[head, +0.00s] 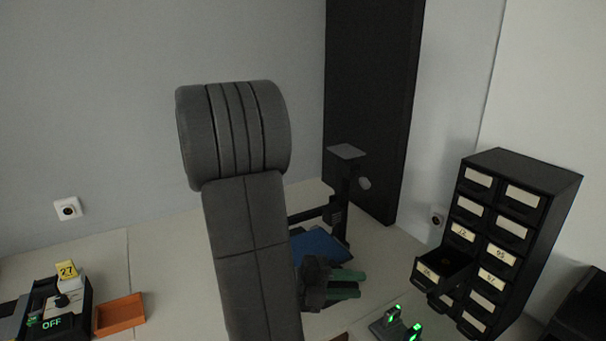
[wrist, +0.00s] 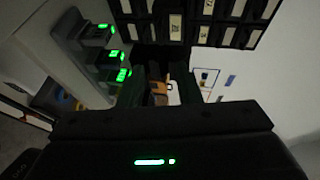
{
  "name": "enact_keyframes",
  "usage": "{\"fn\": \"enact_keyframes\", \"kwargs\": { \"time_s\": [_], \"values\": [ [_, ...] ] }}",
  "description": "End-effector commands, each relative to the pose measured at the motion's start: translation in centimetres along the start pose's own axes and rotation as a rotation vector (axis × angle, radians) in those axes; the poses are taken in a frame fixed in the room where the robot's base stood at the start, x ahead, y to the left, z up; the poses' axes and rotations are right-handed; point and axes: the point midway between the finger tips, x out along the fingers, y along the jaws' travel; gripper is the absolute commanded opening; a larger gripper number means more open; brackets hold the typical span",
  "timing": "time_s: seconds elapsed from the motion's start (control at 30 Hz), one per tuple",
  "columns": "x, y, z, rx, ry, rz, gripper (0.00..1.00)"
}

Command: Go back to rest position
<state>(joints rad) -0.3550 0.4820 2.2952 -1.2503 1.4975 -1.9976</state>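My gripper (head: 347,283) is low over the table in the head view, right of my large grey arm link. Its two dark green fingers point right and are apart, with nothing visible between them there. In the wrist view the fingers (wrist: 163,88) stand on either side of a gap. A small orange-brown thing (wrist: 159,92) shows through this gap; it seems to lie beyond the fingers. A black drawer cabinet (head: 545,208) with white labels stands to the right, with one drawer (head: 428,270) pulled out toward my gripper's side. My arm hides part of the table.
A device with green lights (head: 382,328) is near the front, between gripper and cabinet. A blue surface (head: 318,245) and a dark stand (head: 345,190) are behind the gripper. An orange tray (head: 120,315) and a device reading OFF (head: 50,323) are at left. A dark panel (head: 370,100) rises behind.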

Motion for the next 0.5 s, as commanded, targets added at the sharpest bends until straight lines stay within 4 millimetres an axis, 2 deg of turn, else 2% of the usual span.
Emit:
{"fn": "enact_keyframes", "kwargs": {
  "time_s": [0.5],
  "values": [
    [4.7, 0.0, -0.1, 0.0, 0.006, 0.0, 0.31]
  ]
}}
